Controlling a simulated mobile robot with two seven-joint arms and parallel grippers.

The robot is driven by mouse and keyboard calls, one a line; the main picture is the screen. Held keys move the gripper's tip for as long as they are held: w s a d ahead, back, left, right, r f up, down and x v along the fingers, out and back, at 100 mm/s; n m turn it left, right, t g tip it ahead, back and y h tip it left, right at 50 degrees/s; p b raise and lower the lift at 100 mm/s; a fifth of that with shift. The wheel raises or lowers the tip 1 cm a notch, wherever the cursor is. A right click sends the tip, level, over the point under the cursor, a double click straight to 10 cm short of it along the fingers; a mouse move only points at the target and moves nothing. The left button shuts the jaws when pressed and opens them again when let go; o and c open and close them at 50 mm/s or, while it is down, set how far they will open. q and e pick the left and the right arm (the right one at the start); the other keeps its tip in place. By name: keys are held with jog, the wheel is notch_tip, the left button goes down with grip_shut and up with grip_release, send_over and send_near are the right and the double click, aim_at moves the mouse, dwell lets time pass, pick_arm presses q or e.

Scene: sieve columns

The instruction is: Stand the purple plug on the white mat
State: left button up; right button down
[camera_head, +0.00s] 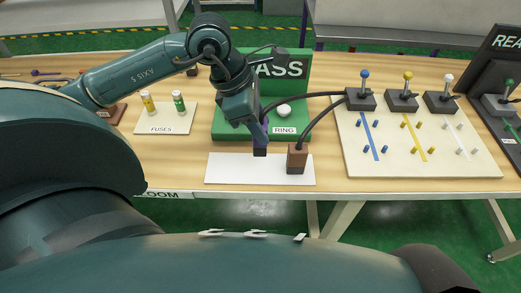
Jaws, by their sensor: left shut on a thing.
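My left gripper (257,119) is shut on the purple plug (260,138), which points down with its dark end lowest. The plug is over the back middle of the white mat (230,170). I cannot tell whether its dark end touches the mat. The gripper hides the upper part of the plug. My right gripper is not in view.
A brown plug (297,157) stands upright at the mat's right end, close to the purple one. Black cables (318,122) loop towards a lever board (410,160) at right. A green stand (290,75) with a white ball is behind. The mat's left half is clear.

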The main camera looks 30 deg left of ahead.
aim_at(260, 147)
pick_arm(q)
jog(key=shift+f, duration=3.45)
jog(key=shift+f+b, duration=0.25)
jog(key=shift+b, duration=0.1)
jog(key=o, duration=1)
jog(key=shift+r, duration=0.1)
jog(key=shift+r+p, duration=0.25)
jog(key=shift+p, duration=0.15)
jog(key=v, duration=1.2)
jog(key=shift+b, duration=0.3)
jog(key=shift+s+f, duration=0.1)
